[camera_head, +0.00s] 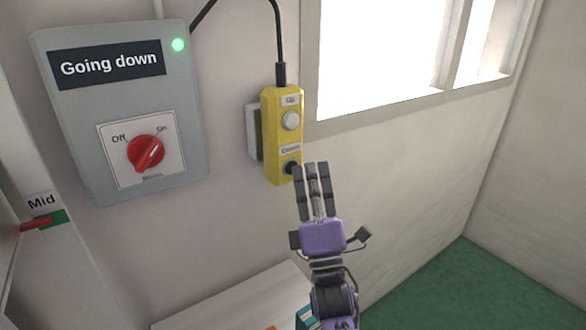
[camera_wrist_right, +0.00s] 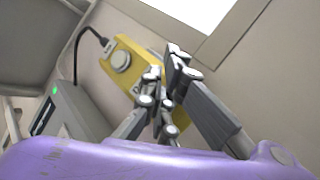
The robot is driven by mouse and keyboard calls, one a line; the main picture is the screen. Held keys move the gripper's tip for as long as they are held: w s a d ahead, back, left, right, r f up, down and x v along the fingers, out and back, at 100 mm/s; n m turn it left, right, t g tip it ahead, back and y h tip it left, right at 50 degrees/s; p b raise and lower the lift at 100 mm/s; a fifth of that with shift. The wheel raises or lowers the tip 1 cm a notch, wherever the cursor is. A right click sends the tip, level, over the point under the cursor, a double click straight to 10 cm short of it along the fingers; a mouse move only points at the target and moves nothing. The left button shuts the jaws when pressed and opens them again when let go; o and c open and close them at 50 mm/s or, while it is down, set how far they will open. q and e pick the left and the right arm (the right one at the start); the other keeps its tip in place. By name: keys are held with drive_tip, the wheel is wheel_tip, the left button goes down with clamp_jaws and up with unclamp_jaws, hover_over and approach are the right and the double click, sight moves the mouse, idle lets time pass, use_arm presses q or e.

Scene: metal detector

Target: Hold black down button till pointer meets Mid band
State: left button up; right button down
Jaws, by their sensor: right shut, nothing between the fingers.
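The yellow pendant (camera_head: 268,130) hangs on the wall with a white upper button (camera_head: 291,121) and a black down button (camera_head: 290,167) under the label "Down". My right gripper (camera_head: 311,168) is shut and empty, its fingertips at the black button and partly covering it. In the right wrist view the fingers (camera_wrist_right: 170,75) lie over the lower part of the pendant (camera_wrist_right: 124,62) and hide the black button. The red pointer (camera_head: 36,223) at the left edge is at the green Mid band (camera_head: 57,217), overlapping its lower left part. My left gripper is not in view.
A grey control box (camera_head: 85,110) reads "Going down" with a lit green lamp (camera_head: 178,45) and a red rotary switch (camera_head: 146,153). A black cable (camera_head: 276,30) runs to the pendant. A window (camera_head: 385,55) is at upper right. A white surface (camera_head: 235,305) lies below.

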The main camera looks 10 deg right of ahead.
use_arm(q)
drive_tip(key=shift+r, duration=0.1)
use_arm(e)
drive_tip(key=shift+s, duration=0.1)
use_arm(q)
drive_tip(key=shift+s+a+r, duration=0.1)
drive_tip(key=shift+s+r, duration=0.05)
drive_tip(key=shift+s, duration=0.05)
use_arm(e)
drive_tip(key=shift+s+d, duration=0.25)
drive_tip(key=shift+s, duration=0.35)
